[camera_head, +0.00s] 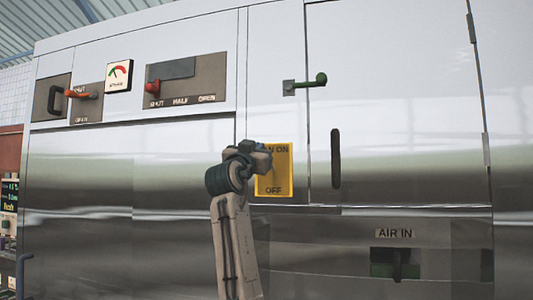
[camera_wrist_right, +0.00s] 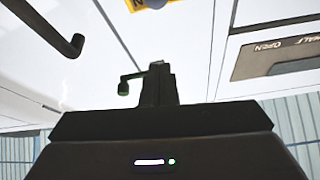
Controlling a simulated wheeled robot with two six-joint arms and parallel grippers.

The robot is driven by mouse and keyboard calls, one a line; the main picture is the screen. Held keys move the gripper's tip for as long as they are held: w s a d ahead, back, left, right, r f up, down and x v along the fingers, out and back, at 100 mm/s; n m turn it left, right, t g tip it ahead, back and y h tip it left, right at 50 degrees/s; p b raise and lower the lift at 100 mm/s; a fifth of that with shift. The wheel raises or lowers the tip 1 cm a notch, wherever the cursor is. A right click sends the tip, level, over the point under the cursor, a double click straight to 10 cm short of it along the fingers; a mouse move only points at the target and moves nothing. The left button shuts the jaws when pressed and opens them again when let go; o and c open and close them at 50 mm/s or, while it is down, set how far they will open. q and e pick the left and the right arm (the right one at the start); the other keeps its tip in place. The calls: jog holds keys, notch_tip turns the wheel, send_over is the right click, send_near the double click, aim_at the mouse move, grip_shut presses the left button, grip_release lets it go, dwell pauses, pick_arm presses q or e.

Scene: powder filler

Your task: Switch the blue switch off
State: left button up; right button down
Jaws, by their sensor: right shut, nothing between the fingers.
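The yellow switch plate (camera_head: 283,182), marked ON at the top and OFF at the bottom, is on the front of the white machine. My right gripper (camera_head: 262,158) is in front of its upper left part, shut and empty. The blue switch cannot be clearly told from the gripper there and seems mostly hidden behind it. In the right wrist view, the shut fingers (camera_wrist_right: 158,84) point up toward the machine, and a sliver of the yellow plate (camera_wrist_right: 150,4) shows at the top edge. I cannot tell whether the fingers touch anything. My left gripper is not in view.
A green-knobbed lever (camera_head: 305,83) sticks out above the plate. A black door handle (camera_head: 336,158) is just right of it. A red-knobbed slider panel (camera_head: 187,80), a dial (camera_head: 118,76) and an orange-handled lever (camera_head: 82,94) are at upper left. An AIR IN valve (camera_head: 395,263) is at lower right.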

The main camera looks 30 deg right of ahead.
jog(key=shift+w, duration=0.1)
jog(key=p+x, duration=0.7)
jog(key=x, duration=0.3)
jog(key=f, duration=0.1)
jog(key=f+p, duration=0.2)
jog(key=f, duration=0.1)
jog(key=shift+w, duration=0.35)
jog(key=shift+a, duration=0.1)
